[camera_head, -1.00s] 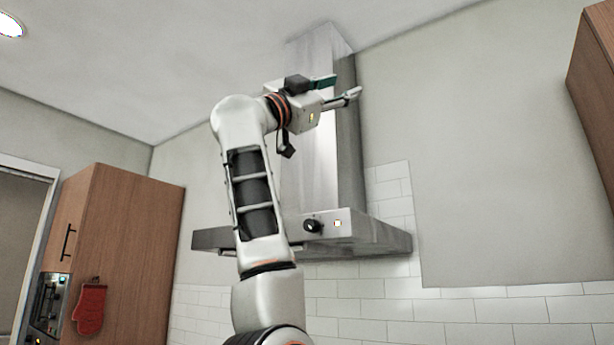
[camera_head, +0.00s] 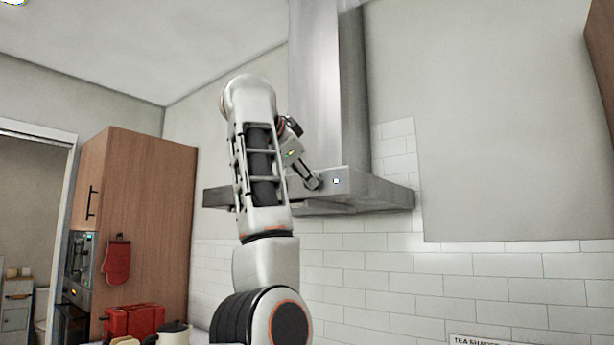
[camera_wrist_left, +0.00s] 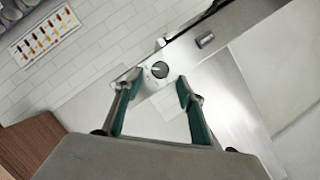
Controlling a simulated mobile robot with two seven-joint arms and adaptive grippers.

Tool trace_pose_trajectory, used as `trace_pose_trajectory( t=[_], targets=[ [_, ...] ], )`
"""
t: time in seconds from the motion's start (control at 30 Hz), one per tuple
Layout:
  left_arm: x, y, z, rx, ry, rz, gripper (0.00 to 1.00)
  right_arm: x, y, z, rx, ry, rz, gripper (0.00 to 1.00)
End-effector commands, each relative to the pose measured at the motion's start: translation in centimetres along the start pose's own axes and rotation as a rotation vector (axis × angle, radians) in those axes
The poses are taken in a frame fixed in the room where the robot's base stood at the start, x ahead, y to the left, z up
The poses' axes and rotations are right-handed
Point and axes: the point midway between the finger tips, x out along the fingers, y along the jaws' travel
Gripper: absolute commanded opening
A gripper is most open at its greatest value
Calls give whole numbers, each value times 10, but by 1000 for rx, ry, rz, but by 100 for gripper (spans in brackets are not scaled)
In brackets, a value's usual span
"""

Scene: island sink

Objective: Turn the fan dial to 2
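The range hood (camera_head: 390,194) hangs on the back wall with a steel front panel. The fan dial is a dark round knob with a light pointer mark, seen in the left wrist view (camera_wrist_left: 160,69); in the head view my gripper hides it. My left gripper (camera_head: 311,182) is at the hood's front panel. In the left wrist view my left gripper (camera_wrist_left: 158,86) is open, its green-padded fingers spread on either side of the dial and nothing held between them. I cannot tell whether a fingertip touches the dial. My right gripper is out of view.
A small lit square (camera_head: 336,181) sits on the panel right of the dial. The tall wooden cabinet (camera_head: 150,215) with a red mitt (camera_head: 116,260) stands at the left. A red toaster (camera_head: 134,321) and a kettle (camera_head: 173,333) are below. The wall to the right is clear.

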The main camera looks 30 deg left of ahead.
Motion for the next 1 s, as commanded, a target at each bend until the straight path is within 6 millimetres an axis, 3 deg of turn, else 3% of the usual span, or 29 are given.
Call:
trace_pose_trajectory(
  t=[0.27, 0.6, 0.77, 1.0],
  targets=[
    [32, -1, 0, 1, -1, 0, 39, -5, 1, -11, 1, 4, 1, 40],
    [37, 0, 0, 1, 2, 0, 39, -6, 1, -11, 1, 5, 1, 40],
    [37, 0, 0, 1, 2, 0, 1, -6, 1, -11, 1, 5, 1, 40],
    [37, 0, 0, -5, 2, 3, 1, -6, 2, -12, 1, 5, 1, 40]
  ],
)
